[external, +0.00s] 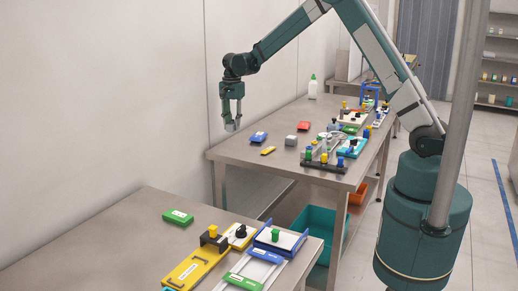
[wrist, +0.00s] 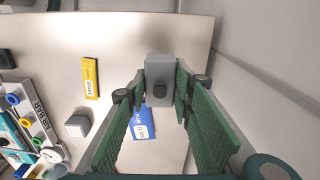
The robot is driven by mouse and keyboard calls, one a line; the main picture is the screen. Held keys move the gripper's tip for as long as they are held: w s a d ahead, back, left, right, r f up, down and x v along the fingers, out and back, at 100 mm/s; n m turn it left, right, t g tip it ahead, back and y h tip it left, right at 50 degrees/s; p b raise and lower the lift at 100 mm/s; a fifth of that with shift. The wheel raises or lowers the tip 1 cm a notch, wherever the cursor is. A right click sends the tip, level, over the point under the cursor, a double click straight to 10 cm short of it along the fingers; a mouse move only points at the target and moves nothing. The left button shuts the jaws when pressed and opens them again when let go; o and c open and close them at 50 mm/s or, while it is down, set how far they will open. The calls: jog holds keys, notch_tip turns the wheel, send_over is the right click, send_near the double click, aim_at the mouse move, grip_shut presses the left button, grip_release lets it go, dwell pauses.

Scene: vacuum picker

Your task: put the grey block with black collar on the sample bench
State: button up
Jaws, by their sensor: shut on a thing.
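My gripper (external: 232,118) is shut on a grey block (wrist: 160,68), held in the air above the left end of the far bench (external: 232,150). In the wrist view my gripper (wrist: 160,96) has its green-padded fingers on either side of the block. In the external view the held block (external: 232,127) is small between the fingertips. The near bench (external: 130,235) stands at the lower left.
On the far bench lie a blue block (external: 259,137), a yellow block (external: 268,151), a red block (external: 304,126) and another grey block (external: 291,140). Fixtures crowd its right side. The near bench holds a green block (external: 178,217) and several fixtures; its left part is bare.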

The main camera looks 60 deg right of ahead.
jog(key=w+a+n, duration=0.2)
jog(key=a, duration=0.8)
jog(key=w+a+n, duration=0.2)
jog(key=a, duration=0.7)
jog(key=n, duration=1.4)
send_over(132, 238)
jog(key=shift+r+b, duration=0.15)
jog(key=shift+b, duration=0.25)
jog(key=shift+f, duration=3.15)
jog(key=shift+f, duration=1.85)
